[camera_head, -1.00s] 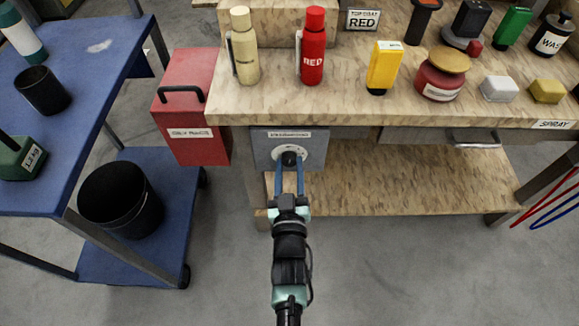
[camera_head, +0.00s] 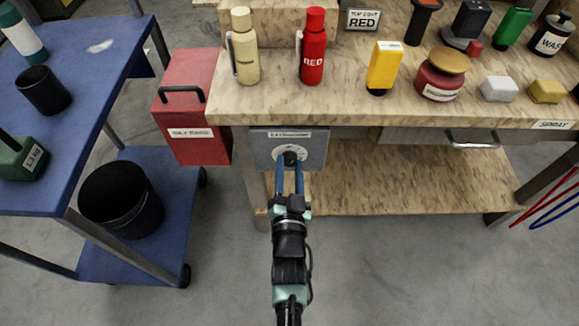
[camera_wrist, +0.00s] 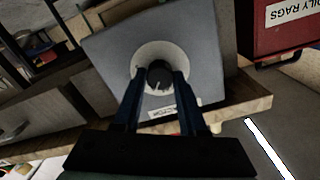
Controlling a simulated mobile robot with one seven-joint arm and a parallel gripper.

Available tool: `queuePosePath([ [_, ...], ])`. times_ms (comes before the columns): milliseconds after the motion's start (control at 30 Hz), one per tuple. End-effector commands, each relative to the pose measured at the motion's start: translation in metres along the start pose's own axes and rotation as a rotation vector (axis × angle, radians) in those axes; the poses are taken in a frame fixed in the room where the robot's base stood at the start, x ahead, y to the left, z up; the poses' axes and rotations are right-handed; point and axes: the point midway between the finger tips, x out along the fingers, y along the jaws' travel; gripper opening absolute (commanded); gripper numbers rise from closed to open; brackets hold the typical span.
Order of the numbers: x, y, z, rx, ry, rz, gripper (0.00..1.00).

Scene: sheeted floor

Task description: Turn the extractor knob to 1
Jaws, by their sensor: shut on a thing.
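The extractor knob (camera_head: 290,158) is a small black dial on a round white scale plate, set in a grey control box (camera_head: 262,146) under the front edge of the bench. In the wrist view the knob (camera_wrist: 159,76) shows a white pointer line, and the grey box (camera_wrist: 105,62) looks tilted. My gripper (camera_head: 289,165) reaches the knob from the front. In the wrist view my gripper's two blue fingers (camera_wrist: 160,82) stand on either side of the knob, shut on it. The scale's numbers are too small to read.
A blue cart (camera_head: 80,165) stands at left. A lower shelf (camera_head: 420,180) lies behind and right.

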Motion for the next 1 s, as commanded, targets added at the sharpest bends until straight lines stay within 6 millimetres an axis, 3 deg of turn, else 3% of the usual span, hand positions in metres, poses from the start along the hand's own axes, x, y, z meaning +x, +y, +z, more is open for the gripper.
queuePosePath([
  [567,-0.0004,0.0005,0.0001,0.041,0.000,0.001,0.00],
  [600,-0.0004,0.0005,0.0001,0.041,0.000,0.001,0.43],
  [700,-0.0003,0.0005,0.0001,0.041,0.000,0.001,0.61],
  [767,-0.0003,0.0004,0.0001,0.040,0.000,0.001,0.71],
  [1000,-0.0002,0.0002,0.0001,0.040,0.000,0.001,0.71],
])
